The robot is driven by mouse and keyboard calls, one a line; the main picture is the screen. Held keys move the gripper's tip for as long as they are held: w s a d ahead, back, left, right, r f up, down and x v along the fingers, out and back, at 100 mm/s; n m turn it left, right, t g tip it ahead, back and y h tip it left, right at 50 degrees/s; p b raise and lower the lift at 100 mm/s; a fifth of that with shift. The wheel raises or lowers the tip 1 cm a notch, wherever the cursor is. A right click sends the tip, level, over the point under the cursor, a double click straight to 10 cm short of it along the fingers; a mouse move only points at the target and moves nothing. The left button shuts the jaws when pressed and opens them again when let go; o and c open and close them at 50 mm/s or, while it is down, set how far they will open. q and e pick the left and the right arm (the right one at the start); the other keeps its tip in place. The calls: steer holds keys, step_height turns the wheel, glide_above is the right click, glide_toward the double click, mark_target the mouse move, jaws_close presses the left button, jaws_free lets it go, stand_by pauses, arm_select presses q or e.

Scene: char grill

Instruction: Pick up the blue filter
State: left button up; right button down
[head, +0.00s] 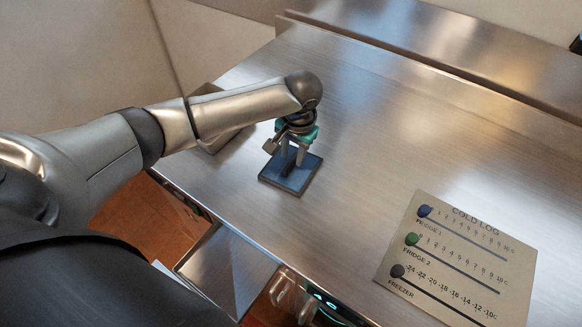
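The blue filter (298,179) is a flat, dark blue rectangular piece with a paler rim. It lies on the steel counter near its front edge, in the middle of the head view. My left gripper (291,160) points down over the filter's far half, with its fingertips at or just above its surface. The fingers and wrist hide part of the filter. Whether the fingers are closed on any part of it is too small to tell. My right gripper is out of view.
A grey open box (217,137) stands behind my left forearm. A cold log board (455,262) with coloured knobs lies at the right front. The steel counter (400,130) is clear at the middle and right, with a raised ledge (430,66) along the back.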

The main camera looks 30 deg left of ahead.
mark_target(291, 166)
arm_select(q)
step_height(291, 166, down, 2)
steer(key=shift+w+a+f, duration=0.1)
steer(key=shift+a+f, duration=0.05)
steer(key=shift+f, duration=0.1)
jaws_close()
stand_by(0.4)
